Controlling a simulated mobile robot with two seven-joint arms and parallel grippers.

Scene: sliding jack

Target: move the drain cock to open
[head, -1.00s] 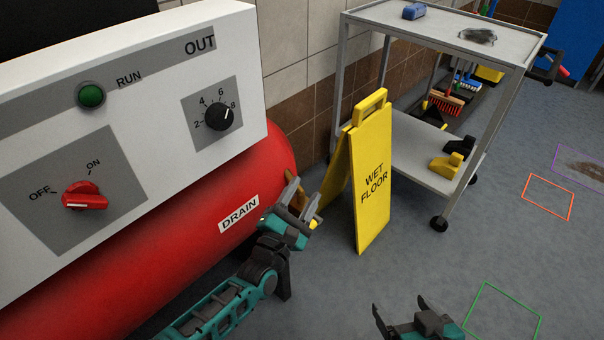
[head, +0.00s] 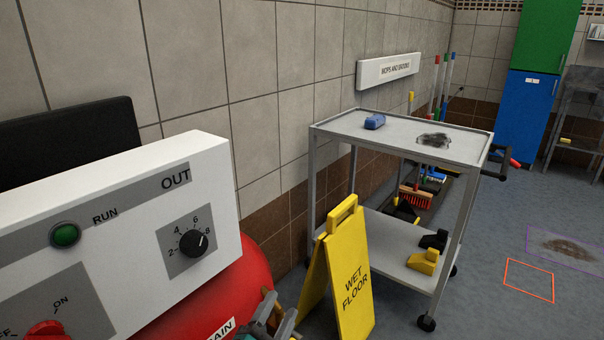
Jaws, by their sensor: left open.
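The red tank (head: 240,285) shows at the bottom left under the white control panel (head: 120,195). Its drain label (head: 221,330) is cut by the bottom edge, with only the last letters showing. My left gripper (head: 277,313) is open at the bottom edge, beside the right end of the tank. A small brownish piece (head: 268,298) shows at its fingers. It may be part of the drain cock, but I cannot tell its setting or whether the fingers touch it. My right gripper is out of view.
A yellow wet floor sign (head: 348,280) stands just right of my left gripper. Behind it is a grey trolley (head: 330,132) with a blue object (head: 375,122) on top. The panel has a green run light (head: 65,235) and a black dial (head: 193,243). Floor at right is open.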

